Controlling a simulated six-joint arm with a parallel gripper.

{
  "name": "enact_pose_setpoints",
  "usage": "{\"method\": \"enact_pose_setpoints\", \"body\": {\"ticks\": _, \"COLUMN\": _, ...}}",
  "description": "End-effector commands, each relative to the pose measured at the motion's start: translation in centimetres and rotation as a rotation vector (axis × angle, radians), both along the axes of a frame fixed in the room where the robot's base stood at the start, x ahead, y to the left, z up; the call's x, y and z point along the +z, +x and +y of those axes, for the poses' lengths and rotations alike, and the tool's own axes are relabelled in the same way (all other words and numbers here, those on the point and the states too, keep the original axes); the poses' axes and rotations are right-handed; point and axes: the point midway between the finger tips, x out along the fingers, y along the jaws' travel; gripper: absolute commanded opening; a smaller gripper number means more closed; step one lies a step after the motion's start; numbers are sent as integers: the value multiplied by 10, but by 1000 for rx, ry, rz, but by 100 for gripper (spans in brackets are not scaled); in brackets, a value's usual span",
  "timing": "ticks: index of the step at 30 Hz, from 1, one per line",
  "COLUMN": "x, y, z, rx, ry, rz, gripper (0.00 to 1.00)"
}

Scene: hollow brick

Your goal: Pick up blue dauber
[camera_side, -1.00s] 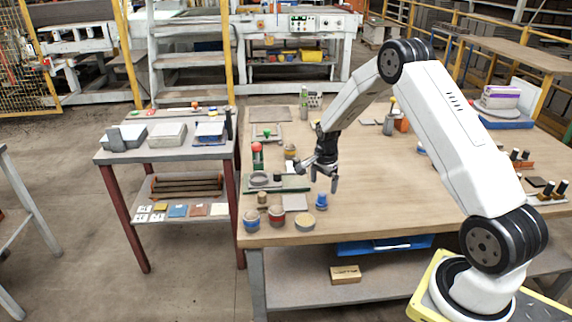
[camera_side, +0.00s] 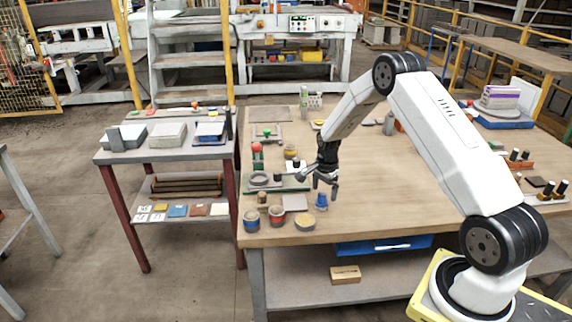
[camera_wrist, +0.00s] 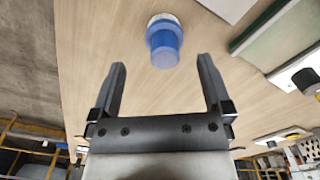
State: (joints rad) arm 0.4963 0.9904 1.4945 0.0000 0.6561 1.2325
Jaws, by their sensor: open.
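The blue dauber (camera_side: 321,201) stands upright near the front edge of the wooden table (camera_side: 400,205). In the wrist view the blue dauber (camera_wrist: 164,42) is at the top centre, beyond the fingertips and roughly in line with the gap between them. My gripper (camera_side: 325,191) is open and empty in the side view, just above the dauber. In the wrist view both fingers of my gripper (camera_wrist: 160,62) are spread apart, with nothing between them.
Left of the dauber stand a blue-banded pot (camera_side: 251,220), a red-banded pot (camera_side: 277,215) and a tan round pad (camera_side: 304,220). A green board (camera_side: 292,184) is behind.

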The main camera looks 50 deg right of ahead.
Motion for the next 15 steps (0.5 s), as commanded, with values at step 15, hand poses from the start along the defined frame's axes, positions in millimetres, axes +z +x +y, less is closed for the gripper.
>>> {"method": "enact_pose_setpoints", "body": {"ticks": 15, "x": -44, "y": 5, "z": 1, "rx": 0, "ry": 0, "rz": 2, "gripper": 100}}
